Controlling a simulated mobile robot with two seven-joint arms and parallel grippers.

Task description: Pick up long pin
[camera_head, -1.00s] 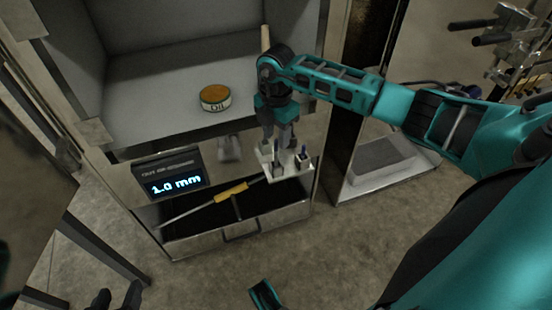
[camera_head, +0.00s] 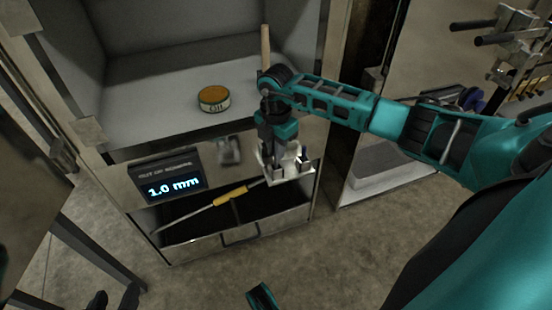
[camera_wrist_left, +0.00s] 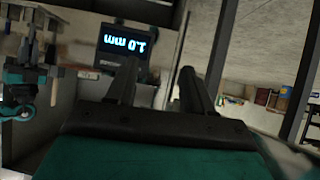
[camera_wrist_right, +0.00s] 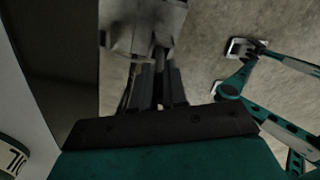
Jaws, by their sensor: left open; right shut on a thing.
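A pale block (camera_head: 295,174) with several dark upright pins sits over the right end of the open drawer in the head view. Its corner also shows past the fingers in the right wrist view (camera_wrist_right: 140,25). My right gripper (camera_head: 277,152) points down at this block. It is shut on a thin dark upright piece (camera_wrist_right: 160,60), apparently a pin, with the block just beyond its fingertips. Which pin is the long one I cannot tell. My left gripper (camera_wrist_left: 157,82) is open and empty, away from the block at the lower left.
A drawer (camera_head: 215,243) holds a yellow-handled screwdriver (camera_head: 231,195). Above it are a display reading 1.0 mm (camera_head: 173,187), an oil tin (camera_head: 214,98) and a wooden handle (camera_head: 265,45) on a shelf.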

